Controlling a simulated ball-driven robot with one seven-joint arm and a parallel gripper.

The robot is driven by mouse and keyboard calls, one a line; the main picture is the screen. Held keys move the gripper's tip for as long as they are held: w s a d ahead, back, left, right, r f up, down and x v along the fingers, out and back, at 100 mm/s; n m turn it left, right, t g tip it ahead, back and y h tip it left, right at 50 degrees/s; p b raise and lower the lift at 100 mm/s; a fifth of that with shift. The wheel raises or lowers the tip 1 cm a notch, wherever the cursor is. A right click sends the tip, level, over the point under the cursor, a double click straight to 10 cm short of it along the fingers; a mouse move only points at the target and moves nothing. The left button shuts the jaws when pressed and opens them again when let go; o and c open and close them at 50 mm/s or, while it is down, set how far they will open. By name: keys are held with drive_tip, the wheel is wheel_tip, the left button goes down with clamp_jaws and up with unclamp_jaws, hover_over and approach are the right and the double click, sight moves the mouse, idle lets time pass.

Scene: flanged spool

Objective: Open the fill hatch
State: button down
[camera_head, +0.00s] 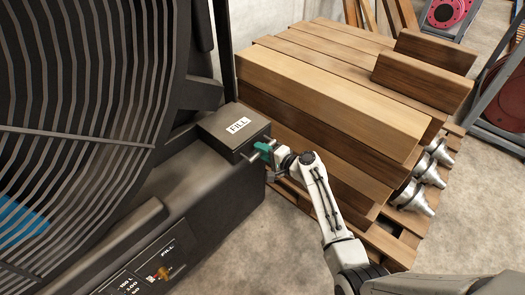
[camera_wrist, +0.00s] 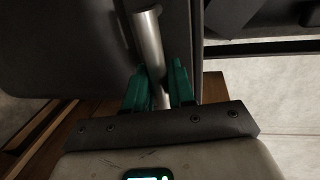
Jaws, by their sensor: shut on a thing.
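The fill hatch (camera_head: 236,126) is a dark box-shaped cover with a white FILL label, at the right end of the dark machine in the head view. Its lid looks down, with no gap that I can make out. A grey metal bar handle (camera_wrist: 149,42) stands out from its front and shows large in the wrist view. My gripper (camera_head: 262,150) has teal fingers and is at the front right of the hatch. In the wrist view my gripper (camera_wrist: 160,80) is shut on the handle, one finger on each side. The far end of the handle is partly hidden.
The machine (camera_head: 200,190) has a large slatted guard at left and a lower FILL panel (camera_head: 150,270). Concrete floor is free in front.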

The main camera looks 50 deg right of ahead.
drive_tip(key=a+p, duration=0.5)
drive_tip(key=a, duration=1.3)
drive_tip(key=shift+s+p, duration=0.3)
drive_tip(key=shift+s, duration=0.05)
drive_tip(key=shift+f, duration=0.1)
drive_tip(key=c, duration=1.1)
unclamp_jaws()
drive_tip(key=s, duration=0.3)
drive_tip(key=s+r, duration=0.1)
drive_tip(key=s, duration=0.3)
drive_tip(key=s+r, duration=0.1)
drive_tip(key=s, duration=0.2)
drive_tip(key=shift+s+d+r, duration=0.1)
drive_tip(key=shift+s+d, duration=0.15)
drive_tip(key=shift+s, duration=0.05)
drive_tip(key=shift+p, duration=0.3)
